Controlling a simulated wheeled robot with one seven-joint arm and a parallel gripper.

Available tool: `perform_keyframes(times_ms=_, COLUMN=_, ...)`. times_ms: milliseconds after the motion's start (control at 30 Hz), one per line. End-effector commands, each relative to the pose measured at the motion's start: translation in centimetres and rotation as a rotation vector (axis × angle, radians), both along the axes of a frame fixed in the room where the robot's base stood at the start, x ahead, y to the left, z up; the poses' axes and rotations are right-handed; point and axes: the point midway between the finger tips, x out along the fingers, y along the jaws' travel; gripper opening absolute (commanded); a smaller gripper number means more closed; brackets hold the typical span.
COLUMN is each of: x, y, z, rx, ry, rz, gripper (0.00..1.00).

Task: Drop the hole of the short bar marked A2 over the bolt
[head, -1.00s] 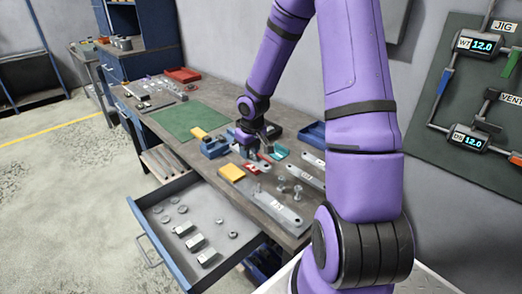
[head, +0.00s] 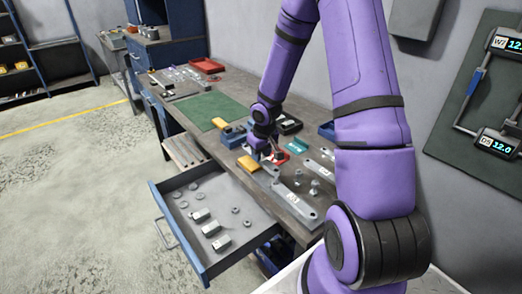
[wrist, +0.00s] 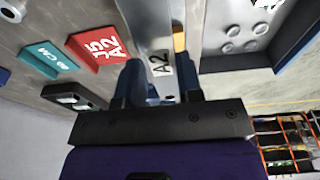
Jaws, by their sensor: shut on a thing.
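My gripper (wrist: 162,88) is shut on the short bar marked A2 (wrist: 161,63), a grey metal strip between the two blue fingers in the wrist view. In the head view my gripper (head: 264,152) is low over the workbench, beside a red label plate (head: 281,158); the bar is hard to make out there. Upright bolts (head: 314,186) stand on the bench right of my gripper. I cannot tell which bolt is the task's, and no bar hole shows over a bolt.
A long marked bar (head: 294,198) lies near the bench's front edge. A yellow block (head: 249,163), a teal plate (head: 297,146) and a blue bin (head: 232,134) surround my gripper. An open drawer (head: 180,243) with loose parts juts out in front.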

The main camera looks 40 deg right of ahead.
Motion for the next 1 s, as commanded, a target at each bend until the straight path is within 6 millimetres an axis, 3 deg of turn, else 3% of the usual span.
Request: perform_keyframes(times_ms=1000, x=-0.04, y=0.01, z=-0.79, rx=0.0, ry=0.001, rz=0.0, gripper=0.03)
